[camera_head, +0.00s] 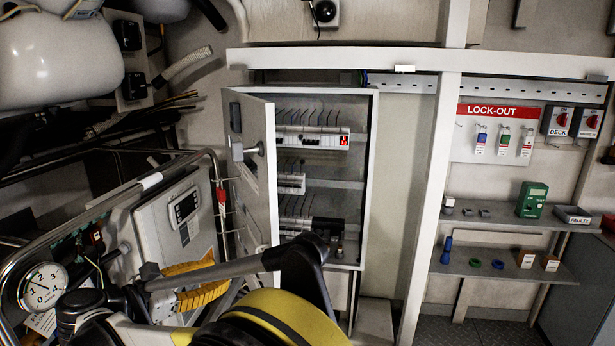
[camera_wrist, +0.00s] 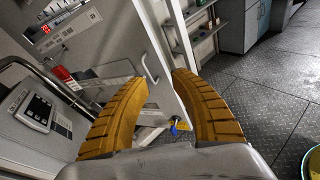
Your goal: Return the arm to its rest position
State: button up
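My gripper (camera_wrist: 163,77) shows in the wrist view with its two ribbed yellow fingers spread apart and nothing between the tips. In the head view my gripper (camera_head: 196,281) is at the lower left, in front of the grey panel with the small display. My arm crosses the lower middle of the head view, dark and yellow, and hides what is behind it. A small blue and yellow item (camera_wrist: 178,124) shows beyond the fingers in the wrist view; I cannot tell what it is or whether it touches my gripper.
The electrical cabinet (camera_head: 371,180) stands with its door (camera_head: 262,180) open to the left. A metal rail (camera_head: 214,160) and pressure gauge (camera_head: 43,287) are at left. Right are the lock-out board (camera_head: 470,148) and shelves (camera_head: 480,222) with small items. Open floor (camera_wrist: 265,105) shows at right in the wrist view.

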jog(key=s+d+r+m+g+y, duration=0.1)
jog(key=s+d+m+g+y, duration=0.3)
jog(key=d, duration=1)
jog(key=w+d+r+m+g, duration=0.1)
jog(key=d+m, duration=0.5)
jog(key=d, duration=0.8)
jog(key=s+d+f+m+y, duration=0.3)
jog(key=s+d+m, duration=0.2)
jog(key=s+m, duration=0.2)
jog(key=s+d+f+m+y, duration=0.3)
jog(key=s+d+m, duration=0.3)
jog(key=s, duration=0.5)
jog(key=shift+m+t, duration=0.3)
jog(key=shift+m, duration=0.9)
jog(key=shift+s+f, duration=0.1)
